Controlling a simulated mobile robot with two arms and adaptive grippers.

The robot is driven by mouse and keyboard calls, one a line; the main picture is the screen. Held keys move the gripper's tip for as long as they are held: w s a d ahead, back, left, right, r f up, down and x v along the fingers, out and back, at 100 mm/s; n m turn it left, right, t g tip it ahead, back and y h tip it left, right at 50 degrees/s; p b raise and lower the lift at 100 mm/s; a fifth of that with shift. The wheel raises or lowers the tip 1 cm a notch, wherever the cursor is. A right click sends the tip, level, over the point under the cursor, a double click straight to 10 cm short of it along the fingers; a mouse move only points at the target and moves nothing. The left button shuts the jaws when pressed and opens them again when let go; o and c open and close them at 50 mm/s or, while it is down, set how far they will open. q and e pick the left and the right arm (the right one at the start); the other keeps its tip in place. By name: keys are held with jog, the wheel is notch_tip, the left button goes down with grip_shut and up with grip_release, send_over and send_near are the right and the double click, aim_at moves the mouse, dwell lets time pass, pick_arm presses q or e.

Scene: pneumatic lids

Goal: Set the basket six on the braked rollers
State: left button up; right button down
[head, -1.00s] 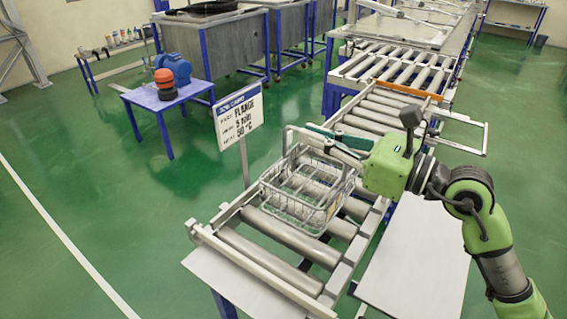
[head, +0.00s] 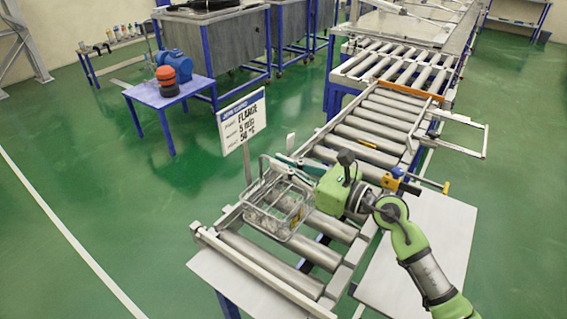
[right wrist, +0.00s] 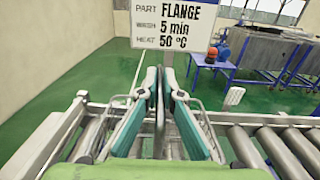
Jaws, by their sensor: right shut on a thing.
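The wire basket (head: 297,217) is at the near section of the roller conveyor (head: 330,228), over its left rail and close to the sign. I cannot tell if it touches the rollers. My right gripper (head: 287,164) is shut on the upper part of the basket at its far side. In the right wrist view, the teal fingers (right wrist: 160,112) close around an upright wire part of the basket (right wrist: 198,108). No number on the basket is readable. My left gripper is not in view.
A sign (head: 241,119) reading flange, 5 min, 50 °C stands beside the left rail, close to the basket. An end bar (head: 260,268) closes the near end. An orange bar (head: 405,88) crosses farther up. A yellow-and-blue fitting (head: 399,180) sits on the right rail.

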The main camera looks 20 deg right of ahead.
jog(key=shift+f, duration=0.1)
jog(key=c, duration=2.2)
grip_release()
jog(key=shift+c, duration=0.2)
jog(key=b+v, duration=0.5)
jog(key=v, duration=0.7)
jog(key=shift+b, duration=0.35)
